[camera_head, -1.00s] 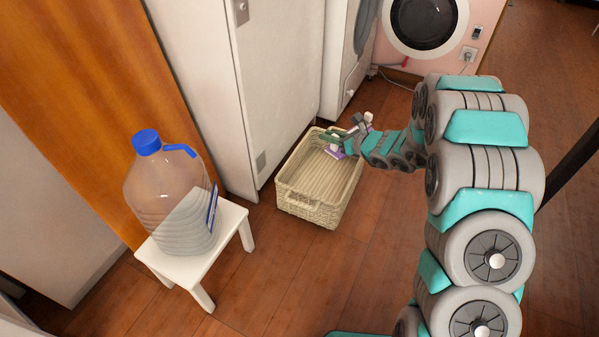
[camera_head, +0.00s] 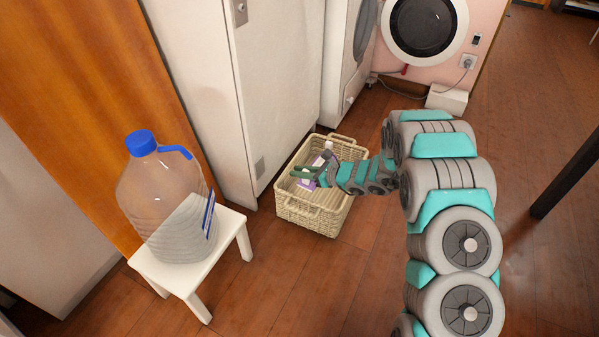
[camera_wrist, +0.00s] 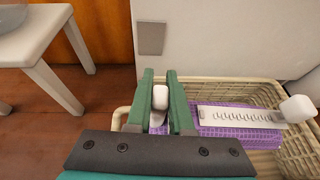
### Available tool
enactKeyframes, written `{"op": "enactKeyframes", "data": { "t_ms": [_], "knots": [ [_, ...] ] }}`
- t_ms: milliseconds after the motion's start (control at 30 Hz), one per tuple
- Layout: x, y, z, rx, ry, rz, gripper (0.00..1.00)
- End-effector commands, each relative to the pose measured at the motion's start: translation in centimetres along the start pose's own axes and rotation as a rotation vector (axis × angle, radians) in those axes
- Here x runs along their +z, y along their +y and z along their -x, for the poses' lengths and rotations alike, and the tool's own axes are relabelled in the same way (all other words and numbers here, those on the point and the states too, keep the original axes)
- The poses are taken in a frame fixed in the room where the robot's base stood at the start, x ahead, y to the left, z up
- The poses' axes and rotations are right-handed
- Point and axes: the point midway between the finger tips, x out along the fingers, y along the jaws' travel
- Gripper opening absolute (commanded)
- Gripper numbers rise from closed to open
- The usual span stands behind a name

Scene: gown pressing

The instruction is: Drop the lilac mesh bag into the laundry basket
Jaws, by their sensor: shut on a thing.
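The pale woven laundry basket (camera_head: 312,216) stands on the floor, with its rim also across the wrist view (camera_wrist: 222,82). My gripper (camera_head: 303,173) is over the basket's opening. In the wrist view my gripper's green fingers (camera_wrist: 160,86) are shut on a white end piece of the lilac mesh bag (camera_wrist: 245,140). The bag extends to the right of the fingers, with a white slotted strip and another white knob on it. It hangs within the basket's outline; in the head view the bag (camera_head: 308,184) is small and partly hidden by my gripper. I cannot tell whether it touches the basket floor.
A white stool (camera_head: 185,275) bearing a large clear bottle (camera_head: 165,205) with a blue cap stands left of the basket. A white cabinet (camera_head: 240,90) is behind it. Washing machines (camera_head: 425,30) stand at the back. Floor in front is clear.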

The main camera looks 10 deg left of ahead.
Motion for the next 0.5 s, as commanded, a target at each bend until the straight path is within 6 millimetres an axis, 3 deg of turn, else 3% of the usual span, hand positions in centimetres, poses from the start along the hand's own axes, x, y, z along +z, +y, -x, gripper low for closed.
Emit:
{"op": "enactKeyframes", "data": {
  "t_ms": [267,300,500],
  "knots": [
    [0.01,0.03,0.01,0.001,0.0,0.001,0.0],
    [0.01,0.04,0.01,0.001,0.0,0.001,0.23],
    [-0.01,0.04,0.01,0.001,0.0,0.001,0.45]
  ]
}}
